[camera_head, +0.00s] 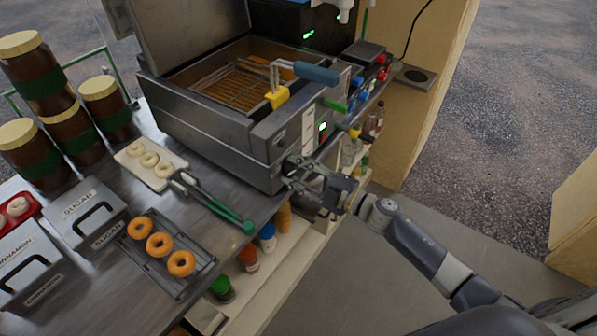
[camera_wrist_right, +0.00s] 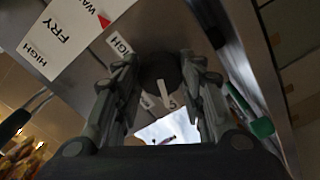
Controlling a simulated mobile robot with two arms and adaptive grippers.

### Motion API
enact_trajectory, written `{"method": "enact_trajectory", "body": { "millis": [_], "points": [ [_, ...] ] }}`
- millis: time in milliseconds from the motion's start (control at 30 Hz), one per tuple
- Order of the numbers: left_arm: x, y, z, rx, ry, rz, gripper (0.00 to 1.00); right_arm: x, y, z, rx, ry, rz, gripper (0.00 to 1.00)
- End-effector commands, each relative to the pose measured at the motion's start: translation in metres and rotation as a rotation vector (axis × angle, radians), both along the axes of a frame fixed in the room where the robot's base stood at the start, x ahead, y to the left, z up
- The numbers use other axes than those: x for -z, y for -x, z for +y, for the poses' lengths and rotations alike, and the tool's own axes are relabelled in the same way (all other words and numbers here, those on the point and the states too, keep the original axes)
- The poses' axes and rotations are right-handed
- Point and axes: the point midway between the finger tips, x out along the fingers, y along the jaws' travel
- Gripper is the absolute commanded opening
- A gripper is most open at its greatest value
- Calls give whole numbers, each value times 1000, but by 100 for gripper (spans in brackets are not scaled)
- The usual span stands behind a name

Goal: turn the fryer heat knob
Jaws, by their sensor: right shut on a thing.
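The steel fryer (camera_head: 200,128) stands on the counter with its lid up and a wire basket inside. My right gripper (camera_head: 291,172) is at the lower right of its front face. In the right wrist view the dark round heat knob (camera_wrist_right: 160,72) with a pale pointer mark sits between the two fingers of my right gripper (camera_wrist_right: 162,92), which is shut on it. "HIGH" and "FRY" labels and a red mark show on the panel beside it. In the head view the gripper largely hides the knob. My left gripper is not in view.
Green-handled tongs (camera_head: 218,207), a rack of doughnuts (camera_head: 188,285) and a tray of pale rings (camera_head: 170,173) lie on the counter left of the gripper. The basket's blue handle (camera_head: 316,72) juts out above. Bottles (camera_head: 267,238) stand on a shelf below; open floor lies to the right.

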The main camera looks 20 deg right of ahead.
Motion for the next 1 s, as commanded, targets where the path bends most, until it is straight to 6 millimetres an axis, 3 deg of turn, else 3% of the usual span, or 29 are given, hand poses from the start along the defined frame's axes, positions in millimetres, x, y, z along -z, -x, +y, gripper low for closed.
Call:
{"method": "enact_trajectory", "body": {
  "millis": [167,200,300,733,1000],
  "points": [
    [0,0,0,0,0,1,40,-1,0,1,-2,2,-3,13],
    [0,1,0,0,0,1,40,-1,0,1,-2,2,-3,40],
    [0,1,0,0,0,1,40,-1,0,0,-2,1,-2,58],
    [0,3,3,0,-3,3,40,1,6,-5,0,1,1,58],
    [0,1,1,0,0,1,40,2,44,-34,0,1,5,58]
  ]
}}
